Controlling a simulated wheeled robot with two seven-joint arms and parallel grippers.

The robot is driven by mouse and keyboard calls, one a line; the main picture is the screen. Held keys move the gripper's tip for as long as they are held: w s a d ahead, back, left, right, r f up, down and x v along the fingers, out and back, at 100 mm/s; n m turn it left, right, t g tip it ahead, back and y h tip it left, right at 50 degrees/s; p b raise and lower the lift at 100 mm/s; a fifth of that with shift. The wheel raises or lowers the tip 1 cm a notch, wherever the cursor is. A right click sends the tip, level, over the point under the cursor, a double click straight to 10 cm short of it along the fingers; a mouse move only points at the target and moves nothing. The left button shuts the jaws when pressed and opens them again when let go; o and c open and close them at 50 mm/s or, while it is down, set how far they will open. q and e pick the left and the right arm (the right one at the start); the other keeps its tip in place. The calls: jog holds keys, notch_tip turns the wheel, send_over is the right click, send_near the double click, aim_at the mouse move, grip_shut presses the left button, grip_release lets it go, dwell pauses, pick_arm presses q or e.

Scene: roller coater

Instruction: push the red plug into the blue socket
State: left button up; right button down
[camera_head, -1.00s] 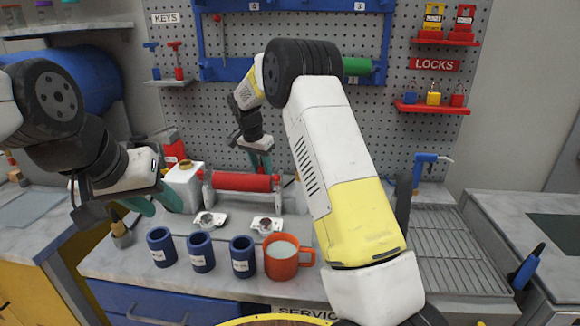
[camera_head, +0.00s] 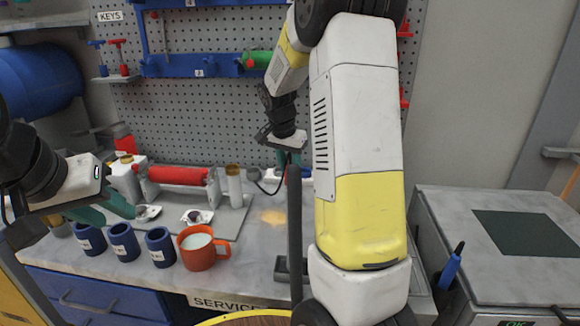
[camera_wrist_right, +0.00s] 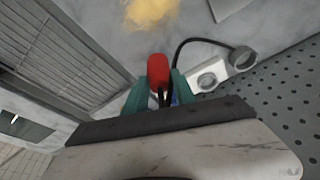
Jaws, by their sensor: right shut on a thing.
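My right gripper (camera_wrist_right: 158,92) is shut on the red plug (camera_wrist_right: 157,69), which sits between its teal fingertips in the right wrist view. In the head view my right gripper (camera_head: 283,157) is low over the back of the bench, partly behind my own arm. A small blue patch (camera_wrist_right: 175,99) shows between the fingers. A blue bit (camera_head: 306,172) shows beside the gripper in the head view. I cannot tell whether either is the socket. My left gripper (camera_head: 103,208) is open and empty, above the bench's left side behind the blue cups.
A white fitting with a round opening (camera_wrist_right: 208,80) and a grey round part with a black cable (camera_wrist_right: 242,58) lie close to the right gripper. Blue cups (camera_head: 123,242), an orange mug (camera_head: 201,248) and a red roller (camera_head: 177,175) stand left. A pegboard (camera_head: 200,120) rises behind.

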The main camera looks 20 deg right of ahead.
jog(key=w+d, duration=0.3)
jog(key=w+d+f, duration=0.1)
jog(key=w+d, duration=0.2)
jog(key=w, duration=0.1)
jog(key=w+d, duration=0.3)
jog(key=w, duration=0.1)
jog(key=shift+w+d+f, duration=0.2)
jog(key=shift+w+f, duration=0.05)
jog(key=shift+f, duration=0.05)
jog(key=shift+w+d, duration=0.1)
jog(key=shift+f, duration=1.7)
jog(key=shift+f, duration=0.2)
jog(key=c, duration=1)
grip_release()
